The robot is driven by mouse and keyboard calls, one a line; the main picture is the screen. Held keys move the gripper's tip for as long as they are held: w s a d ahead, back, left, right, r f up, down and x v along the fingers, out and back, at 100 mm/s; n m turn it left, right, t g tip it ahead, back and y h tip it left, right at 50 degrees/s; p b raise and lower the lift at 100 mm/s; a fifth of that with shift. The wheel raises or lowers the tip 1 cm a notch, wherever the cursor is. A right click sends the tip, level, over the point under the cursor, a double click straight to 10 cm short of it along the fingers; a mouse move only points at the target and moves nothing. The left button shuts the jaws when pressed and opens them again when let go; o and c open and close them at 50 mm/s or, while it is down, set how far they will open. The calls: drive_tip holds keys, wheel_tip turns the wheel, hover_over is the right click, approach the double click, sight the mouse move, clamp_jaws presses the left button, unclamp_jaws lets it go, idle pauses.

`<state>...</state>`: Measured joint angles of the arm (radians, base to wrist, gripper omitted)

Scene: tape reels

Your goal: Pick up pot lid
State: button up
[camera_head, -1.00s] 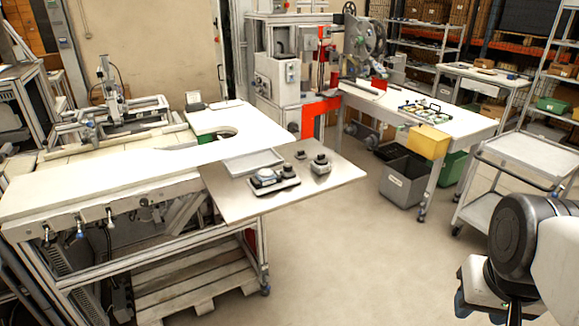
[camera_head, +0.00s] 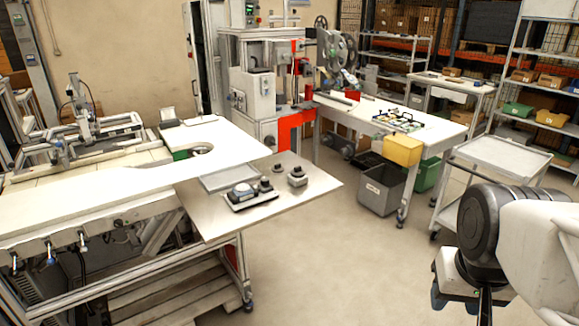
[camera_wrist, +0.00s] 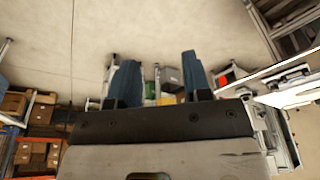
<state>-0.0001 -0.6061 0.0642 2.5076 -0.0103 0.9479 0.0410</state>
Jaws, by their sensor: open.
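No clear pot lid can be made out. A small round grey-topped thing (camera_head: 243,190) on a dark base lies on the metal side plate (camera_head: 318,187) of the workbench in the head view, too small to name surely. Two small dark knobbed things, a right one (camera_head: 297,176) and a middle one (camera_head: 265,184), stand near it. My gripper (camera_wrist: 160,78) shows two blue fingers, apart and empty, in the wrist view. In the head view my arm's end hangs at the lower right, over the floor and well away from the plate.
A shallow grey tray (camera_head: 228,177) lies on the workbench beside these things. A white table (camera_head: 440,131) with a yellow bin (camera_head: 398,150) stands behind, a grey bin (camera_head: 381,190) below. A white cart (camera_head: 500,156) stands at the right. The middle floor is clear.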

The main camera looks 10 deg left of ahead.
drive_tip(key=w+a+r+m, duration=0.1)
drive_tip(key=w+a+r, duration=0.2)
drive_tip(key=w, duration=0.7)
drive_tip(key=w+a+r+m+g, duration=0.1)
drive_tip(key=w+a+r, duration=0.2)
drive_tip(key=w, duration=0.7)
drive_tip(key=w+a+r+m, duration=0.1)
drive_tip(key=w+a+r, duration=0.25)
drive_tip(key=w, duration=0.65)
drive_tip(key=m+g, duration=0.2)
drive_tip(key=m, duration=0.4)
hover_over(276, 164)
wheel_tip(276, 164, down, 19)
drive_tip(key=shift+d+r, duration=0.15)
drive_tip(key=shift+r, duration=0.05)
drive_tip(key=shift+w+a+f, duration=0.1)
drive_tip(key=shift+a+f, duration=0.1)
drive_tip(key=shift+a, duration=0.1)
drive_tip(key=shift+f, duration=1.3)
